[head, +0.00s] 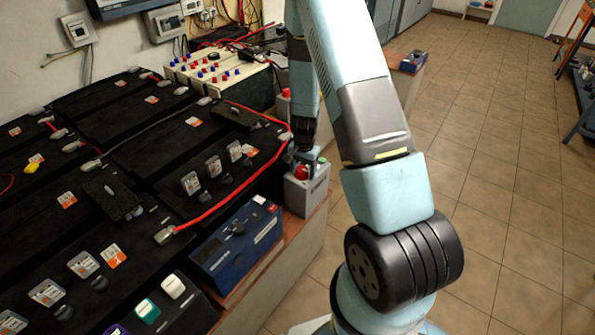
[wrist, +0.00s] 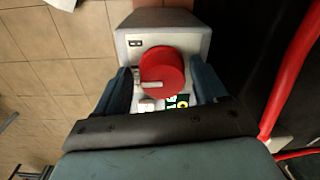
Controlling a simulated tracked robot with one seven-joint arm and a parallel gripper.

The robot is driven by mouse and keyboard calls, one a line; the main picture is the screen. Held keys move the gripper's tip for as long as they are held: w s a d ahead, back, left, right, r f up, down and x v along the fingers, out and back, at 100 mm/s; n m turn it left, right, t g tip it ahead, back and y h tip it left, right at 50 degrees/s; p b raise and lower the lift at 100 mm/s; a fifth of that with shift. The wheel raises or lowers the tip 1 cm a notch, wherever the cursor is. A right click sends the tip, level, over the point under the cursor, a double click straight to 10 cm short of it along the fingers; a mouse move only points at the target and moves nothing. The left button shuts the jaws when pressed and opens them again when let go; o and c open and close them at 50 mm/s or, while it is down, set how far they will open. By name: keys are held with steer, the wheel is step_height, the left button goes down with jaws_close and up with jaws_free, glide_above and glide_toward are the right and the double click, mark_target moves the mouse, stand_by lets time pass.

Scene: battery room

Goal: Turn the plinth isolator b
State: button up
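A grey isolator box (head: 306,196) with a red knob stands on the plinth edge, right of the blue instrument. My gripper (head: 306,158) is at its top and partly covers the knob. In the wrist view the isolator's pale face (wrist: 190,42) carries the round red knob (wrist: 165,66), whose pale pointer bar points left. A small dark mark sits at its upper left; I cannot read it as a letter. My gripper (wrist: 164,80) is open, one finger on each side of the knob with gaps between. A white button and green-lit marks show below the knob.
A blue instrument (head: 238,240) stands just left of the isolator. Black batteries (head: 150,135) with red cables fill the bench to the left. A red cable (wrist: 292,70) runs close on the right in the wrist view. Tiled floor (head: 490,190) is clear to the right.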

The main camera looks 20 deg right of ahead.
mark_target(304, 169)
steer(key=shift+w, duration=0.1)
steer(key=shift+r, duration=0.15)
steer(key=shift+r, duration=0.3)
step_height(304, 169, up, 13)
steer(key=shift+d, duration=0.15)
steer(key=shift+f, duration=0.1)
stand_by(0.5)
